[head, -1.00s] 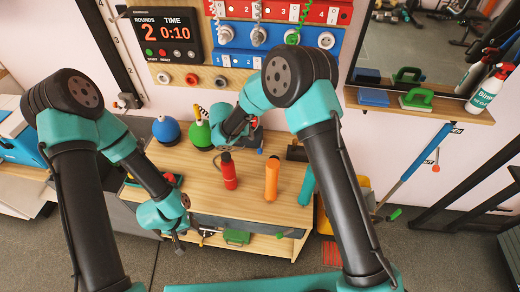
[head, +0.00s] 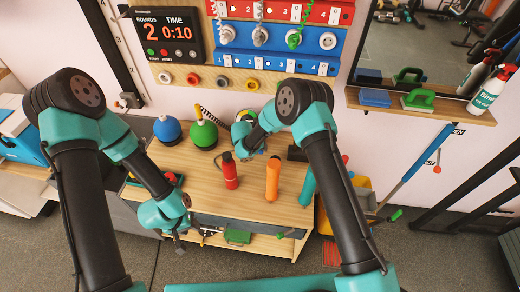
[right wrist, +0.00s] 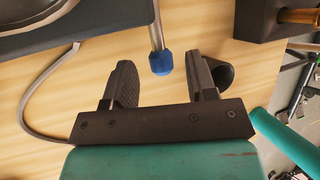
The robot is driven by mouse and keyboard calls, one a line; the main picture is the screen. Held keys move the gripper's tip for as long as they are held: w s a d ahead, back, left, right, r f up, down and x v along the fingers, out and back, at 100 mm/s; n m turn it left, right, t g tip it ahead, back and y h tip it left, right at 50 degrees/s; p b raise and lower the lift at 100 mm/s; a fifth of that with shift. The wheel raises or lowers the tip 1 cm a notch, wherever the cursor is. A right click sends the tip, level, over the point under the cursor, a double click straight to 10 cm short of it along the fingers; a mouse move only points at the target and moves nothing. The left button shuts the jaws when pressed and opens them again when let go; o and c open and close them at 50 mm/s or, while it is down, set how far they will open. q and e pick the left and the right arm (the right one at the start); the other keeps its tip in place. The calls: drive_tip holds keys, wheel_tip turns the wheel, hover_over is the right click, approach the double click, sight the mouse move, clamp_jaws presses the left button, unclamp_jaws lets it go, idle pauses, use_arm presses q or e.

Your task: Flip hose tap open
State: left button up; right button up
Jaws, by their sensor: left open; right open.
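A metal lever with a blue tip (right wrist: 160,62), apparently the hose tap's handle, shows in the right wrist view. My right gripper (right wrist: 162,78) is open, with the blue tip showing in the gap between its fingertips; contact is not visible. The dark tap body (right wrist: 70,22) is cut off at the top of that view. In the head view my right forearm mostly hides the tap and this gripper at the back of the wooden bench. My left gripper (head: 179,240) is open and empty low in front of the bench's left side.
The wooden bench (head: 215,200) carries a blue ball-shaped object (head: 167,130), a green one (head: 203,134), a red bottle (head: 229,171) and an orange cylinder (head: 272,178). A thin hose (right wrist: 35,95) curves at left in the wrist view.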

drive_tip(key=shift+x, duration=0.95)
clamp_jaws()
